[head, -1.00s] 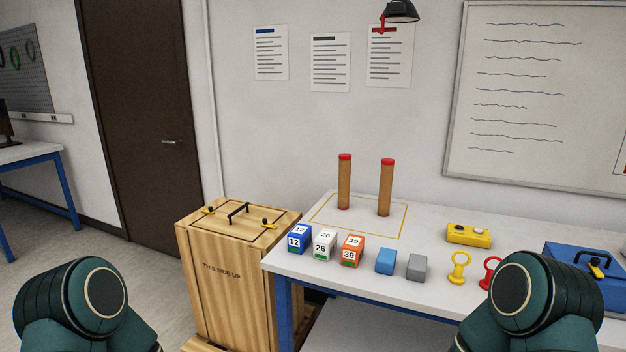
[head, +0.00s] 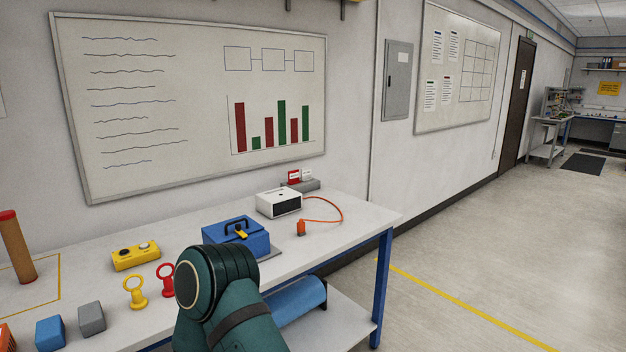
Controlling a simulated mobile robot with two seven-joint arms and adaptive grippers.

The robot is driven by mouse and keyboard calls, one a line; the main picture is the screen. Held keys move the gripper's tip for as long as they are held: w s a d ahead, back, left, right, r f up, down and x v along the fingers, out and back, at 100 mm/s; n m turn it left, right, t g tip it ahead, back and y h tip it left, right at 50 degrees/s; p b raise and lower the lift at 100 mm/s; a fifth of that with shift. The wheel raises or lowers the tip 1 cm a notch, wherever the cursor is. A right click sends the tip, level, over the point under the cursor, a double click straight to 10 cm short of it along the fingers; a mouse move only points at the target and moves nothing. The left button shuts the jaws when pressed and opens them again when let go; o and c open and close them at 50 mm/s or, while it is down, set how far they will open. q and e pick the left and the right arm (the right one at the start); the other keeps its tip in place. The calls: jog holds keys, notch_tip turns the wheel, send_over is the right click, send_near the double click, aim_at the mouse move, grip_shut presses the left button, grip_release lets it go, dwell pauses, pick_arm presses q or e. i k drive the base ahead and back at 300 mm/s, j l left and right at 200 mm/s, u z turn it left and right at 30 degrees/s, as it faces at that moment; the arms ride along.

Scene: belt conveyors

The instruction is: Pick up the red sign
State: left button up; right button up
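A small red sign (head: 293,178) with a white label stands at the back right of the white table (head: 345,222). It is next to a small white sign (head: 307,174), and both seem to stand in a grey holder (head: 304,186). The white box in front hides part of the holder. Neither of my grippers shows in the head view. Only a dark green link of one of my arms is in view at the bottom, well apart from the red sign.
Before the signs stand a white box (head: 279,204) with an orange cable and plug (head: 301,228), and a blue toolbox (head: 236,238). Floor (head: 480,260) right of the table is open.

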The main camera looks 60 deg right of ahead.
aim_at(293, 176)
jog(key=l+z, duration=0.1)
jog(key=z, duration=1.95)
jog(key=i+z, duration=0.9)
jog(key=i+l+z, duration=0.1)
jog(key=i+z, duration=0.2)
jog(key=i, duration=0.4)
jog(key=i+j+z, duration=0.1)
jog(key=i+z, duration=0.2)
jog(key=i, duration=0.35)
jog(key=i+u, duration=0.1)
jog(key=i, duration=0.65)
jog(key=i+l+u, duration=0.1)
jog(key=i, duration=0.65)
jog(key=i+u, duration=0.5)
jog(key=i+l+u, duration=0.1)
jog(key=i+u, duration=0.4)
jog(key=i+j+u, duration=0.1)
jog(key=i+u, duration=0.6)
jog(key=i+l+u, duration=0.35)
jog(key=i, duration=0.15)
jog(key=j, duration=0.1)
